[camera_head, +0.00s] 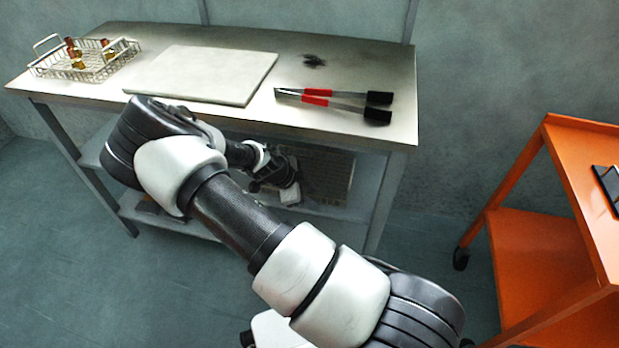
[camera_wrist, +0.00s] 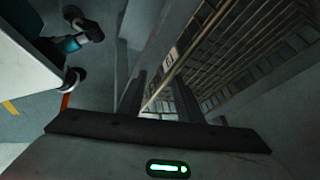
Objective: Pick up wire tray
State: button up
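A wire tray (camera_head: 325,172) with a fine grid sits on the lower shelf under the bench, partly hidden by my arm and the bench top. In the wrist view its wire grid (camera_wrist: 262,50) fills the upper right, and its long straight rim (camera_wrist: 196,50) runs down towards my fingers. My gripper (camera_head: 288,188) is low beside the tray's left end. In the wrist view my gripper (camera_wrist: 158,100) has its two dark fingers apart, with the rim's near end showing between them. I cannot tell whether they touch it.
A wire basket (camera_head: 125,50) with small bottles stands on the bench top (camera_head: 255,45), left of a white board (camera_head: 203,74). The bench top overhangs my gripper. An orange cart (camera_head: 570,150) stands at right.

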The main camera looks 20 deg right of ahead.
jog(key=shift+c, duration=0.5)
grip_shut()
jog(key=shift+r, duration=0.2)
